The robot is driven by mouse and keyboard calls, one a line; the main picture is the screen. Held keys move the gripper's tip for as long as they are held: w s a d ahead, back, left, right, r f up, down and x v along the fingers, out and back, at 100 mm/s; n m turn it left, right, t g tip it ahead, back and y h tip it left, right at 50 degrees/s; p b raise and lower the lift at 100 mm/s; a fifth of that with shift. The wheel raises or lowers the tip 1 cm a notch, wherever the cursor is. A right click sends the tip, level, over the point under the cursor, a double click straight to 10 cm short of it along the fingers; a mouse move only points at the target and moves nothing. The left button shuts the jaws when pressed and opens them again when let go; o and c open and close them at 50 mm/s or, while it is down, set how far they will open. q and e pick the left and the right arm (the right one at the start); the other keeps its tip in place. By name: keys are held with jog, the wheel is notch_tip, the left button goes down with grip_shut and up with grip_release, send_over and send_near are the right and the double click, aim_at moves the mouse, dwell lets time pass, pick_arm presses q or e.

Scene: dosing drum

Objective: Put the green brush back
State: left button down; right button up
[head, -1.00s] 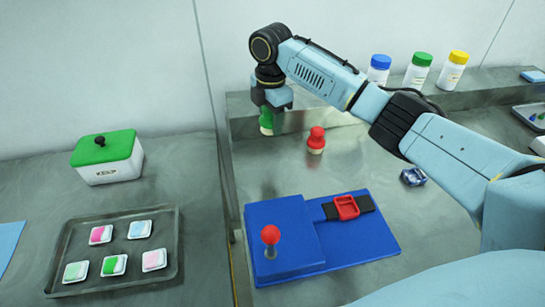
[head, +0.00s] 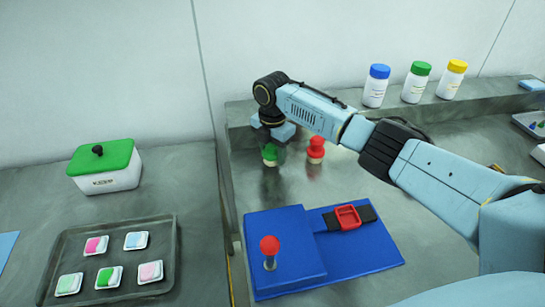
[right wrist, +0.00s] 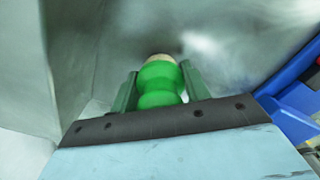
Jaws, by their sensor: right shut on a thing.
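The green brush (head: 270,155) is in my right gripper (head: 271,146) in the head view, at the back left of the right-hand counter, just left of the red brush (head: 316,150). In the right wrist view the green brush (right wrist: 160,84) sits upright between the two fingers of my right gripper (right wrist: 160,92), which is shut on it. Its pale lower end (right wrist: 160,58) shows beyond the green handle. I cannot tell for sure whether it touches the counter. My left gripper is not in view.
A blue base (head: 290,247) with a red-knobbed lever (head: 270,247) and a red buckle (head: 347,217) lies in front. Bottles with blue (head: 376,86), green (head: 416,82) and yellow (head: 452,80) caps stand on the back ledge. A tray (head: 165,255) and green-lidded box (head: 106,167) are at left.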

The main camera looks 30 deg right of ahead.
jog(key=shift+f, duration=0.75)
jog(key=shift+f, duration=0.15)
jog(key=o, duration=1)
notch_tip(320, 180, up, 12)
jog(key=shift+r+p, duration=0.15)
jog(key=shift+p, duration=0.55)
